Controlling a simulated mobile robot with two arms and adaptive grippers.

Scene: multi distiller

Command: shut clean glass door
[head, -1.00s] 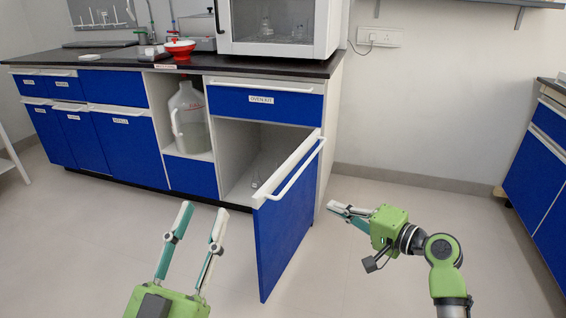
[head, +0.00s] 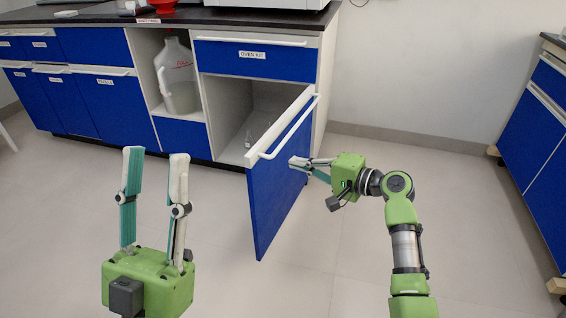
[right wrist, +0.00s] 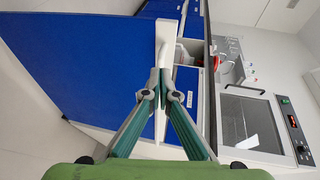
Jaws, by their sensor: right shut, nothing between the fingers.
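The blue cabinet door (head: 272,200) with a white top handle (head: 284,130) stands wide open below the drawer labelled OVEN KIT. Its outer face shows. My right gripper (head: 295,162) is shut and empty, with its fingertips at the outer face below the handle. In the right wrist view the door (right wrist: 80,65) fills the left, and the shut fingertips (right wrist: 165,78) lie by its white handle; I cannot tell whether they touch. My left gripper (head: 156,155) is open and empty, over the floor left of the door. Small glassware (head: 249,140) stands inside the open compartment.
A large jug (head: 177,80) stands in the open shelf left of the compartment. The oven (right wrist: 250,120) sits on the black counter (head: 110,20). Another blue cabinet (head: 545,120) is at the far right. The floor in front is clear.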

